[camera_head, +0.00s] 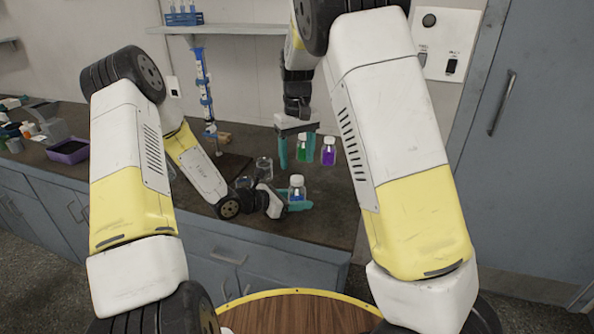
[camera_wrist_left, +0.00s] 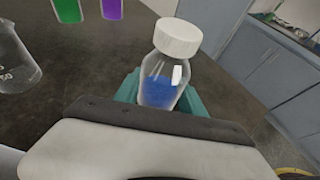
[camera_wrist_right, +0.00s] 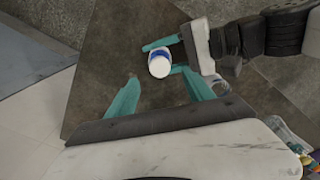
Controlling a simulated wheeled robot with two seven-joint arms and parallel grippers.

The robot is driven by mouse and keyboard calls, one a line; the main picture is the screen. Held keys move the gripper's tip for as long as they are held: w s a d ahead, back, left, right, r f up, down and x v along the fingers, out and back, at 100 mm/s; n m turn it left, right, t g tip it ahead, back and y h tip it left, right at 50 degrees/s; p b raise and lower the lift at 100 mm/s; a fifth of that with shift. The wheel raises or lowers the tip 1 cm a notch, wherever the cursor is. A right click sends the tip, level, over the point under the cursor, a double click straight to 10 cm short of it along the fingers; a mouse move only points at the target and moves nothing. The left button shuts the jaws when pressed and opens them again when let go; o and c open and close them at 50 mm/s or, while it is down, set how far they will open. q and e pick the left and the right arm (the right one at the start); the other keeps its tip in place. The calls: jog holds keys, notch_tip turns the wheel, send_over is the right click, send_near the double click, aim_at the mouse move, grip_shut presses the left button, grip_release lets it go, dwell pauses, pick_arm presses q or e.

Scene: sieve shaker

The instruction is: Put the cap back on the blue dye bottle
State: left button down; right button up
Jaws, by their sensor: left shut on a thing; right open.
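The blue dye bottle (camera_head: 297,189) is a clear bottle with blue liquid low inside. My left gripper (camera_head: 298,201) is shut around its body, near the counter's front edge; the left wrist view shows the bottle (camera_wrist_left: 160,88) between the teal fingers. A white cap (camera_wrist_left: 178,37) sits on the bottle's mouth; whether it is screwed tight I cannot tell. The right wrist view shows the cap (camera_wrist_right: 160,66) from above. My right gripper (camera_head: 297,160) is open and empty, fingers pointing down, above and behind the bottle, apart from the cap. Whether the bottle's base touches the counter is hidden.
A green bottle (camera_head: 302,148) and a purple bottle (camera_head: 328,152) stand behind, near the right gripper's fingers. Glass beakers (camera_head: 264,167) stand left of them. A purple tray (camera_head: 68,151) lies far left. The counter right of the bottle is clear.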

aim_at(290, 200)
notch_tip(290, 200, up, 6)
dwell(0.4)
pick_arm(q)
jog(key=c, duration=0.6)
grip_release()
jog(key=shift+a, duration=0.1)
jog(key=v, duration=0.7)
jog(key=shift+s+a+r, duration=0.1)
jog(key=shift+s+a, duration=0.1)
jog(key=shift+a, duration=0.05)
